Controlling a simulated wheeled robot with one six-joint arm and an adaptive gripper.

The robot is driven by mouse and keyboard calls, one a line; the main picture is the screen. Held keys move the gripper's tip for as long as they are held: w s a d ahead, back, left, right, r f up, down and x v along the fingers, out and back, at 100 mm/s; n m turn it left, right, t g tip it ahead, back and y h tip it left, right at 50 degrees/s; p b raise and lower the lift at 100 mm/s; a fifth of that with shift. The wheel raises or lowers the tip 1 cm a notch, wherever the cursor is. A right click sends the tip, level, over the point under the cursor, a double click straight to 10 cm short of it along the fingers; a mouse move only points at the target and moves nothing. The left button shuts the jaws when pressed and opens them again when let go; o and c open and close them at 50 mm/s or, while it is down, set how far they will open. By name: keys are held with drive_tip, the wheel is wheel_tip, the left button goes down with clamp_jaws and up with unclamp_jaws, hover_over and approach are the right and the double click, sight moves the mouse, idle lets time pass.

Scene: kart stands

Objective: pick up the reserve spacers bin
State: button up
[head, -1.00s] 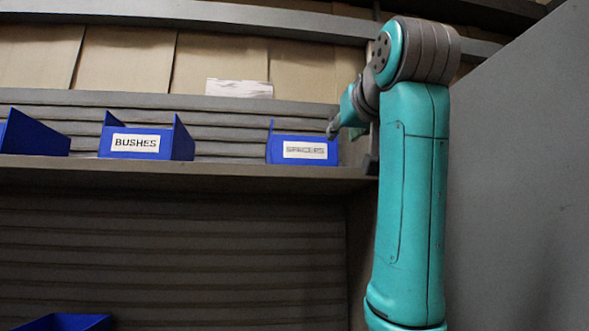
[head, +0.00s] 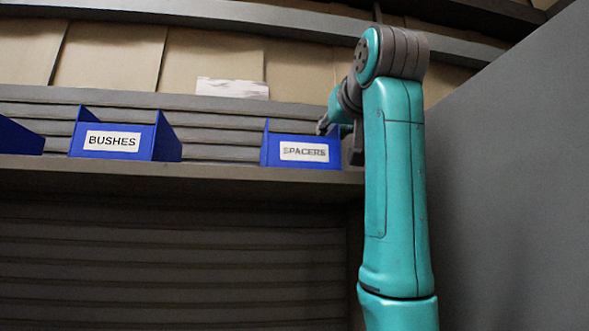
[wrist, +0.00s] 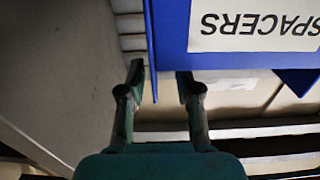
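A blue bin labelled SPACERS (head: 271,153) stands on the shelf near its right end, label facing me. In the wrist view the bin (wrist: 172,50) appears upside down, with its label at the upper right. My gripper (wrist: 160,80) is open, its two dark fingers apart. A thin blue side wall of the bin lies between the fingertips in that view; I cannot tell whether either finger touches it. In the head view my gripper (head: 323,124) is at the bin's upper right edge, partly hidden by my arm.
A blue bin labelled BUSHES (head: 168,142) stands to the left on the same shelf (head: 220,172), with a gap between them. Another blue bin (head: 18,138) is cut off at the left edge. A grey panel (head: 510,190) rises close on the right of my arm.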

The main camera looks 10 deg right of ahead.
sight(330, 133)
drive_tip(key=w, duration=0.4)
drive_tip(key=shift+d+f, duration=0.15)
drive_tip(key=shift+d, duration=0.05)
drive_tip(key=shift+c, duration=0.2)
clamp_jaws()
